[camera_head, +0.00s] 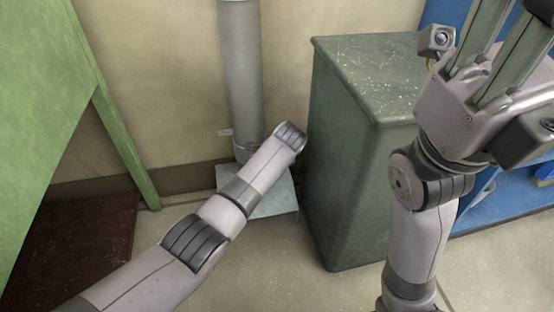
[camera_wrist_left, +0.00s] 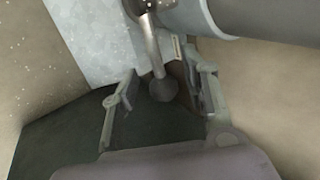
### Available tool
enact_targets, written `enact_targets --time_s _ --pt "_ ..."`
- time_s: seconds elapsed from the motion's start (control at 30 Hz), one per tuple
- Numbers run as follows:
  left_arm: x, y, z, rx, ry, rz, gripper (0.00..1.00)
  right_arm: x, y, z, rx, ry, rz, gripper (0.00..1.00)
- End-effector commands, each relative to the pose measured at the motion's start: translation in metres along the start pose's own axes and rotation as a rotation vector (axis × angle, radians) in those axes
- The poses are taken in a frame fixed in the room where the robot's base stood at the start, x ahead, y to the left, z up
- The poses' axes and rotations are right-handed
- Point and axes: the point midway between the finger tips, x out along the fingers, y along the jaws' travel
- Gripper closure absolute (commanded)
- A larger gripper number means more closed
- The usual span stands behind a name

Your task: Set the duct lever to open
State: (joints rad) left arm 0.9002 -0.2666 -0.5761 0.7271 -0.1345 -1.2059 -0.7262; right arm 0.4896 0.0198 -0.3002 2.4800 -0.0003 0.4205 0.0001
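The duct is a grey vertical pipe (camera_head: 240,75) against the wall in the head view. In the left wrist view the duct (camera_wrist_left: 270,18) crosses the top right. The duct lever (camera_wrist_left: 152,48) is a thin metal rod with a dark round knob (camera_wrist_left: 162,90). My left gripper (camera_wrist_left: 160,64) is open, with a finger on each side of the lever and a visible gap to the knob on both sides. In the head view my left arm reaches the duct's foot and its gripper is hidden, as is the lever. My right gripper (camera_head: 505,35) is raised at top right, fingers apart, tips partly cut off.
A green cabinet (camera_head: 345,150) stands just right of the duct. A pale metal plate (camera_head: 275,200) lies at the duct's foot. A green panel with a leg (camera_head: 125,150) is on the left. Blue shelving (camera_head: 500,205) is at right. Some floor is clear in front.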

Motion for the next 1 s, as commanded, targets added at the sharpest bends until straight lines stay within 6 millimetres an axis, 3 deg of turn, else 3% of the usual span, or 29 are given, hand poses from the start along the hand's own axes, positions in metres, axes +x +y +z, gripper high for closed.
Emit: enact_targets --time_s 0.57,1.0 --pt "0.0006 0.0021 0.0001 0.0 -0.001 0.004 1.0 -0.0003 -0.0001 0.0 0.001 0.0 0.0 0.6" --pt "0.0015 0.0048 0.0 0.001 -0.002 0.01 1.0 -0.0005 0.0 0.0002 0.0 -0.001 0.001 0.6"
